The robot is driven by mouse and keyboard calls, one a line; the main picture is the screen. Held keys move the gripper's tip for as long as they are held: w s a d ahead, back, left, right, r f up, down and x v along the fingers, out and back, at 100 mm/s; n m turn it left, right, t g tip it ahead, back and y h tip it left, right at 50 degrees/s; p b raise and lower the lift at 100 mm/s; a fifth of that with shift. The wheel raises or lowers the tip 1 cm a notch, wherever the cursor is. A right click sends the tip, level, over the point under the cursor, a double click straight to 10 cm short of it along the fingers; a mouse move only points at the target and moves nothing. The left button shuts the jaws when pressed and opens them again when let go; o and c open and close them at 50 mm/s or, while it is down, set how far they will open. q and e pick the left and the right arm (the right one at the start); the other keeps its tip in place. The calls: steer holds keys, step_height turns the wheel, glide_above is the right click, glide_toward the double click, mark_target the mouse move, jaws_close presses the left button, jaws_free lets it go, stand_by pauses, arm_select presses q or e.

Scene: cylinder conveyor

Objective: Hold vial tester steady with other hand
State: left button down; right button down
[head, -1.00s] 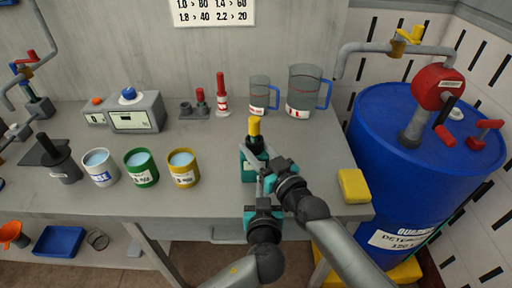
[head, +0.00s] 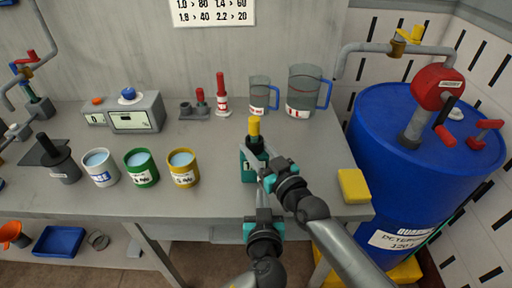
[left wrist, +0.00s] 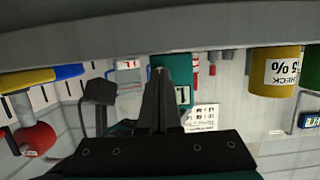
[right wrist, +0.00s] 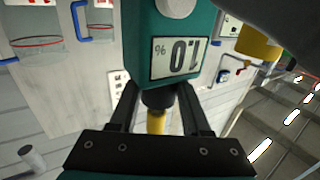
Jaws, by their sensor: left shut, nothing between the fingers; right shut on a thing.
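The vial tester (head: 248,168) is a teal block with a dark neck and a yellow top. It stands upright near the front edge of the bench. My right gripper (head: 263,172) is shut on its dark neck, seen close in the right wrist view (right wrist: 160,98). There the tester's label (right wrist: 178,58) shows upside down. My left gripper (head: 263,190) is lower, in front of the bench edge. Its fingers are together and empty, pointing towards the tester. In the left wrist view the closed fingers (left wrist: 160,88) overlap the teal tester (left wrist: 181,95); I cannot tell whether they touch.
White, green and yellow cups (head: 184,178) stand left of the tester. A yellow sponge-like block (head: 353,186) lies to the right at the bench edge. Two clear jugs (head: 303,95) stand behind. A blue drum (head: 385,145) stands beyond the bench's right end.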

arm_select(q)
steer(key=shift+s, duration=1.6)
arm_select(e)
steer(key=shift+c, duration=1.4)
jaws_free()
steer(key=v, duration=1.2)
